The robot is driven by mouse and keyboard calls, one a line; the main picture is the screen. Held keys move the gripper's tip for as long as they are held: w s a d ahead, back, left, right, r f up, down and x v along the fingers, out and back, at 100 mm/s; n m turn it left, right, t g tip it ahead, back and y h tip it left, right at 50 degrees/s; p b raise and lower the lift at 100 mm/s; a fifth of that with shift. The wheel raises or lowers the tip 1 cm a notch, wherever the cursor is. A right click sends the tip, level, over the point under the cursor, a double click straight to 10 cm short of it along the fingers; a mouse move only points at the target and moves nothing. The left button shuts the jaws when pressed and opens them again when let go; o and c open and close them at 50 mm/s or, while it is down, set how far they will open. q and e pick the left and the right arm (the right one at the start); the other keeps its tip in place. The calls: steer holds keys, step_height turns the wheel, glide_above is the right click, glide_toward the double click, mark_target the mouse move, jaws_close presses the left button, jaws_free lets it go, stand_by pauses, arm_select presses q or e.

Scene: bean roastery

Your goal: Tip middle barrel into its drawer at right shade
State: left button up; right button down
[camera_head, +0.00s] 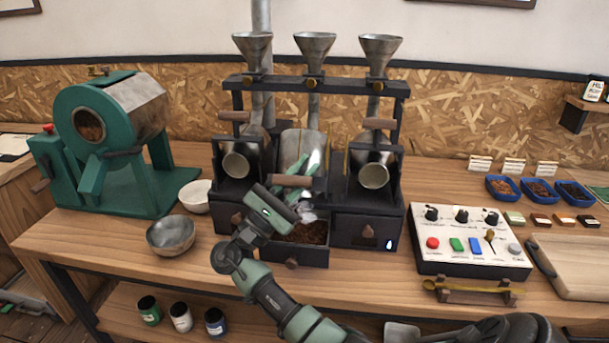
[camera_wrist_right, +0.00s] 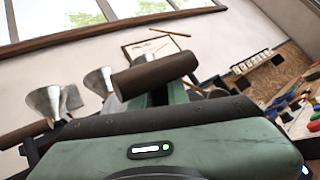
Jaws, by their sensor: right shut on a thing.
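The middle barrel (camera_head: 302,143) is a metal drum in the dark roaster stand, tipped forward, with its wooden handle (camera_head: 291,181) low at the front. My right gripper (camera_head: 296,180) is shut on that handle, which also shows in the wrist view (camera_wrist_right: 155,73). The middle drawer (camera_head: 291,258) below is pulled out and holds dark brown beans (camera_head: 308,232). The barrel's mouth is mostly hidden behind my gripper, so I cannot make out any bean stream. My left gripper is not in view.
The left barrel (camera_head: 236,163) and right barrel (camera_head: 374,176) show round mouths, handles up. A metal bowl (camera_head: 170,236) and white bowl (camera_head: 195,197) stand left. A control panel (camera_head: 468,258) stands right, with blue trays of beans (camera_head: 538,190) and sample shade blocks (camera_head: 540,219) behind.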

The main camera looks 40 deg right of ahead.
steer(key=shift+s+a+f, duration=0.1)
stand_by(0.4)
steer(key=c, duration=1.4)
jaws_free()
steer(key=shift+s+a, duration=0.1)
steer(key=b+v, duration=0.2)
steer(key=v, duration=0.5)
steer(key=shift+a+f+b, duration=0.25)
steer(key=shift+b, duration=0.15)
